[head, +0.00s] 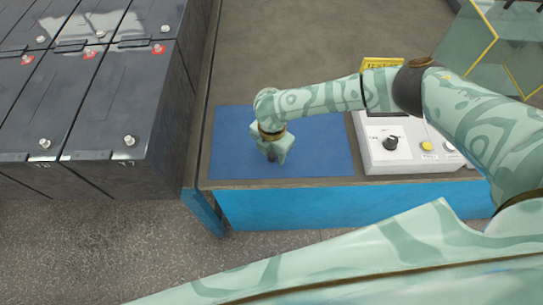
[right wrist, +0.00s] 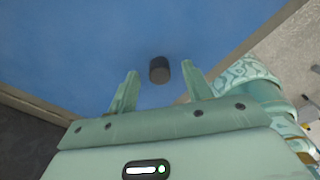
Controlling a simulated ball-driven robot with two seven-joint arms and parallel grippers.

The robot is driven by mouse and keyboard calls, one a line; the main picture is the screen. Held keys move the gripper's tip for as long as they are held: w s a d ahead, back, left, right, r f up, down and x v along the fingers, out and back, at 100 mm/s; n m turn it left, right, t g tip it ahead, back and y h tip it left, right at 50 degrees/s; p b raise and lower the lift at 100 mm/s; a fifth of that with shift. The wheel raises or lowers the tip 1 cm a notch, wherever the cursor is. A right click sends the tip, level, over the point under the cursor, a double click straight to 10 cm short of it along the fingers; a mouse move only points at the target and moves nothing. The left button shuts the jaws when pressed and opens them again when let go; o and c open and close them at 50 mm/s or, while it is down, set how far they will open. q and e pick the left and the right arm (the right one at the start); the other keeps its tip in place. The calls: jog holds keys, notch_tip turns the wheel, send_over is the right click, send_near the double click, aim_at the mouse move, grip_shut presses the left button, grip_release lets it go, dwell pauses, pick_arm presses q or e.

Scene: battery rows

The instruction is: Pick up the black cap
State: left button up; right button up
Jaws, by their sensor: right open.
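The black cap (right wrist: 159,72) is a small dark cylinder on the blue mat (head: 325,150). In the right wrist view it lies between the two fingertips of my right gripper (right wrist: 159,76), with a gap on each side. In the head view my right gripper (head: 274,155) points down over the mat and largely hides the cap. The right gripper is open and holds nothing. My left gripper is not in view.
A white tester box (head: 405,150) with a black knob and a yellow button stands right of the mat. Rows of dark batteries (head: 115,105) stand at the left. The mat around the gripper is clear. The blue-fronted table (head: 330,208) ends just in front.

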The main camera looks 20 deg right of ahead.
jog(key=shift+f, duration=0.65)
jog(key=shift+r, duration=0.1)
jog(key=c, duration=1)
jog(key=shift+r, duration=0.1)
jog(key=shift+c, duration=0.2)
